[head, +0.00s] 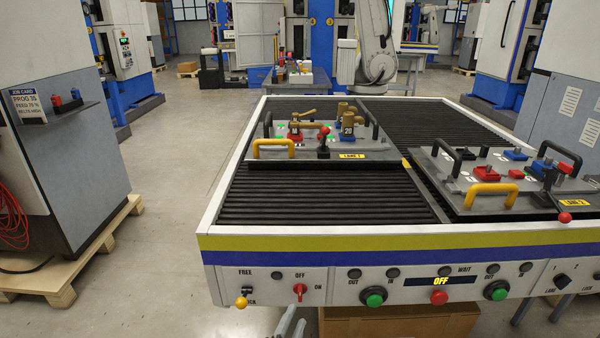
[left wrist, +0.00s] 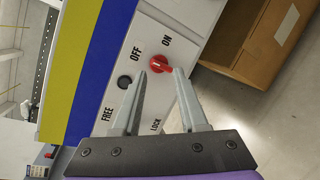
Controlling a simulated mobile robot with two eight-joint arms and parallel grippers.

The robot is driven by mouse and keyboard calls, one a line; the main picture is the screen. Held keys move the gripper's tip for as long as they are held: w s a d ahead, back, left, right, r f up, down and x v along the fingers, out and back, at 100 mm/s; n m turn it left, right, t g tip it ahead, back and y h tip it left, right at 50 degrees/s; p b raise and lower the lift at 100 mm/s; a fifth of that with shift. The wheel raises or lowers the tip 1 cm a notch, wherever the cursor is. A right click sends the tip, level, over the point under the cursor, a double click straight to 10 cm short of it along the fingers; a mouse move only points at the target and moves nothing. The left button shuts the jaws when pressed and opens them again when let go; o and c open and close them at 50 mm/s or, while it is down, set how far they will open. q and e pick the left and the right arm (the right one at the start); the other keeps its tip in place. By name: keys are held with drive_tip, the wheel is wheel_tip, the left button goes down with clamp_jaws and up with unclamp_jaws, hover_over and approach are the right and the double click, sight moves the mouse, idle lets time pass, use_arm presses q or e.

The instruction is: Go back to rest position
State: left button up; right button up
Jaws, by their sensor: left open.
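My left gripper (head: 290,323) is low at the front of the conveyor table, below the red rotary switch (head: 300,289) on the front panel. In the left wrist view the gripper (left wrist: 160,74) is open and empty. Its fingertips lie on either side of the red switch (left wrist: 159,64) in the picture; I cannot tell whether they touch it. The switch has OFF and ON labels beside it. My right gripper is not in view.
The FREE/LOCK lever with a yellow ball (head: 241,302) is left of the switch. Green and red buttons (head: 439,297) and a display reading OFF line the panel. Two fixture trays (head: 270,168) (head: 466,198) sit on the rollers. A cardboard box (head: 400,322) stands underneath.

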use_arm(q)
drive_tip(key=s+a+f+m+g+y, duration=0.1)
drive_tip(key=s+a+f+m+g, duration=0.3)
drive_tip(key=s+m, duration=0.35)
drive_tip(key=s+a+f+m+g+y, duration=0.1)
drive_tip(key=s+a+m+g+y, duration=0.15)
drive_tip(key=s+a+m, duration=0.55)
drive_tip(key=s+a+f+m+g+y, duration=0.1)
drive_tip(key=s+a+f+m+g, duration=0.25)
drive_tip(key=s+m, duration=0.4)
wheel_tip(320, 180, up, 30)
drive_tip(key=s+n+p, duration=0.1)
drive_tip(key=p, duration=2.5)
drive_tip(key=shift+s+a+f+p, duration=0.25)
drive_tip(key=shift+s+a+p, duration=0.05)
drive_tip(key=shift+s+a, duration=0.15)
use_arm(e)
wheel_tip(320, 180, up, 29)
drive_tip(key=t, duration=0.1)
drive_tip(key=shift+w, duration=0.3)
